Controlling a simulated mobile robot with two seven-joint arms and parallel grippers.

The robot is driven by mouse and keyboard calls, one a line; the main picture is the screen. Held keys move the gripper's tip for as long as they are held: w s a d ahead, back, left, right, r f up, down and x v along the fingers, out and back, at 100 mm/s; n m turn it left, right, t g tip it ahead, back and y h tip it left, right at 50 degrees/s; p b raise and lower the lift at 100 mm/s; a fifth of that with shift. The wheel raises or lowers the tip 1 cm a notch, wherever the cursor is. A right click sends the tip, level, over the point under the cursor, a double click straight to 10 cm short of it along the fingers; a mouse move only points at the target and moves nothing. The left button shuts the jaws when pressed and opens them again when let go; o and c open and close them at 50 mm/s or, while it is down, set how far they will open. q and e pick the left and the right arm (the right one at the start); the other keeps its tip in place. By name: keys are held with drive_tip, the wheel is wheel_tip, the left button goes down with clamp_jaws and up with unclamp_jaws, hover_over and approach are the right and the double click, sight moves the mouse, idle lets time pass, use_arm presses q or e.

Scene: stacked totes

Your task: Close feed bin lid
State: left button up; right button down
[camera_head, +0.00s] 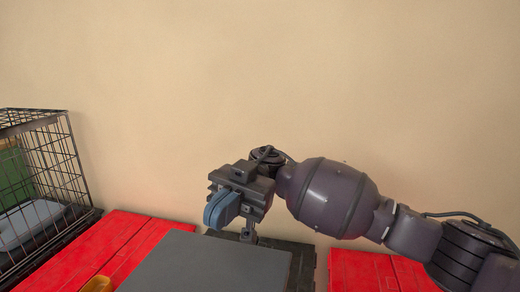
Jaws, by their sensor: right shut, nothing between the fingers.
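A flat grey panel (205,265), apparently the feed bin lid, fills the bottom middle of the head view. Its near part is cut off by the frame edge, so I cannot tell whether it is fully down. A darker edge, apparently the feed bin (302,262), shows behind it and to its right. My right gripper (222,209) is shut and empty, in the picture just above the panel's far edge. Whether it touches the panel or the bin is unclear. My left gripper is not in view.
Red boards (118,240) lie left of the panel, and more red boards (365,272) lie to its right. A black wire cage (75,180) stands at the left. A yellowish object (98,285) is partly cut off at the bottom left. A plain beige wall (250,80) is behind.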

drive_tip(key=s+f+t+p, duration=0.2)
drive_tip(key=s+a+f+t+h+p, duration=0.1)
drive_tip(key=s+f+t+p, duration=0.1)
drive_tip(key=s+f+t+h+p, duration=0.1)
drive_tip(key=s+f+t+p, duration=0.1)
drive_tip(key=s+f, duration=0.1)
drive_tip(key=shift+a+n, duration=0.25)
drive_tip(key=shift+n, duration=0.15)
drive_tip(key=shift+s+f+t+p, duration=0.1)
drive_tip(key=shift+f+t+p, duration=0.25)
drive_tip(key=shift+f, duration=0.2)
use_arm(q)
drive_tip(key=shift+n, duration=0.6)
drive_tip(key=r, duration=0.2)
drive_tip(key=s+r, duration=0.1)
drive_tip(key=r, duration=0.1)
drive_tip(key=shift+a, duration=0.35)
use_arm(e)
drive_tip(key=shift+f, duration=0.3)
drive_tip(key=shift+f, duration=0.1)
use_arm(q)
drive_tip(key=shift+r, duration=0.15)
